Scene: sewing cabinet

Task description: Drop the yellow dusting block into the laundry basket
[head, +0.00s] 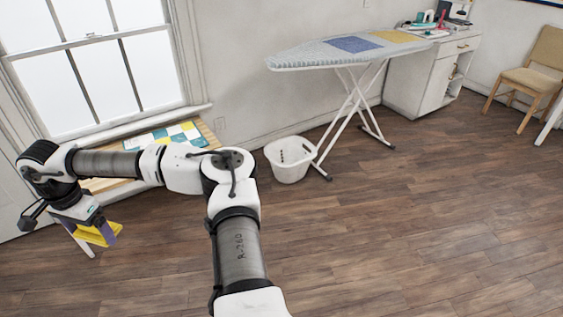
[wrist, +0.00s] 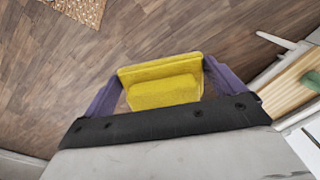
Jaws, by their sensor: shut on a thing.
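The yellow dusting block (wrist: 163,84) is held between the two purple fingers of my gripper (wrist: 162,86) in the wrist view. In the head view the block (head: 92,236) hangs below my gripper (head: 97,231) at the far left, in the air over the floor. The white laundry basket (head: 290,171) stands on the floor near the middle, beside the ironing board's legs, well to the right of my gripper. A few dark handle slots show on it. The basket is not in the wrist view.
An ironing board (head: 340,50) stands right of the basket. A wooden bench (head: 105,184) with a patchwork cloth (head: 170,136) sits under the window, behind my arm. A white cabinet (head: 428,80) and a chair (head: 535,70) are farther right. The wooden floor (head: 420,220) in front is clear.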

